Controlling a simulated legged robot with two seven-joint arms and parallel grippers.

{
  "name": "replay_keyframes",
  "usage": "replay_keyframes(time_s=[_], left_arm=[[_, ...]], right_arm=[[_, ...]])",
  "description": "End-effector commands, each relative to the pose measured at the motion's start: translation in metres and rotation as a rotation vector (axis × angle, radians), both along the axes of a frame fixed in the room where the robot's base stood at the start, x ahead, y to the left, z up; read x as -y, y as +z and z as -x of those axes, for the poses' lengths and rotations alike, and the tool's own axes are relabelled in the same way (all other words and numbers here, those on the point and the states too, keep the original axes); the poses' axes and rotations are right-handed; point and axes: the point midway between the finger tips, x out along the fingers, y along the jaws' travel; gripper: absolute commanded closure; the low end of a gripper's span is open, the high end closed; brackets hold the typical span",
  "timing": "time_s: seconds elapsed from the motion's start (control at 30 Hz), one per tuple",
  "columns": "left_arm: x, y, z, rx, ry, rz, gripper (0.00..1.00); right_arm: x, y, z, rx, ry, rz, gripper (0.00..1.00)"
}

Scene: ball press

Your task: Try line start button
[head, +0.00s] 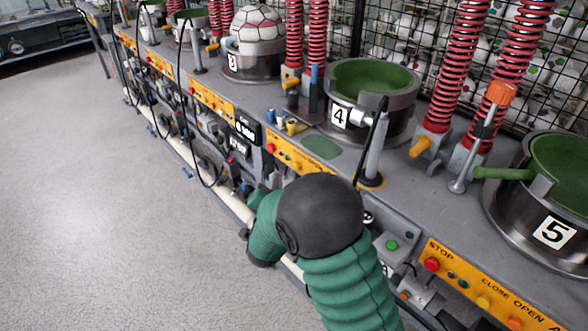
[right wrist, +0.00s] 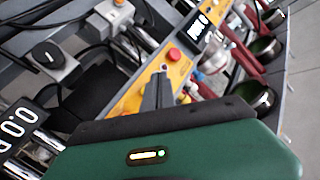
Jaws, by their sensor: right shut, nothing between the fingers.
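My right arm (head: 350,285) reaches in from the bottom in the head view, with its dark elbow and green forearm over the machine's front edge. Its fingers are hard to make out there. In the right wrist view my right gripper (right wrist: 158,88) is shut and empty, its dark fingers in front of an orange panel (right wrist: 130,101). A red button (right wrist: 174,55) shows just beyond the fingertips; I cannot tell whether they touch the panel. In the head view a green button (head: 392,245) sits on a grey box right of my arm. I cannot read which button is line start.
Press stations line the grey bench, with bowls numbered 4 (head: 372,100) and 5 (head: 540,205) and red springs (head: 455,70). An orange STOP panel (head: 480,290) is at lower right. Black cables hang along the front. The floor (head: 90,220) at left is clear.

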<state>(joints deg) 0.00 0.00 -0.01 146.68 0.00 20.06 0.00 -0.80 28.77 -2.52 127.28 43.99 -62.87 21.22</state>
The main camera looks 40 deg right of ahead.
Motion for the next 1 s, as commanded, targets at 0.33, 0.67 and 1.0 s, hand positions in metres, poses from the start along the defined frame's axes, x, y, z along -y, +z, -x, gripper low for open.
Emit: replay_keyframes(time_s=[0.33,0.67,1.0], left_arm=[[0.000,-0.007,0.000,0.000,0.000,0.000,0.64],[0.000,-0.007,0.000,0.000,0.000,0.000,0.64],[0.000,-0.007,0.000,0.000,0.000,0.000,0.64]], right_arm=[[0.031,0.000,-0.002,0.001,-0.001,0.000,1.00],[0.032,0.000,-0.003,0.001,0.000,-0.001,1.00],[0.032,0.000,-0.003,0.000,0.000,0.000,1.00]])
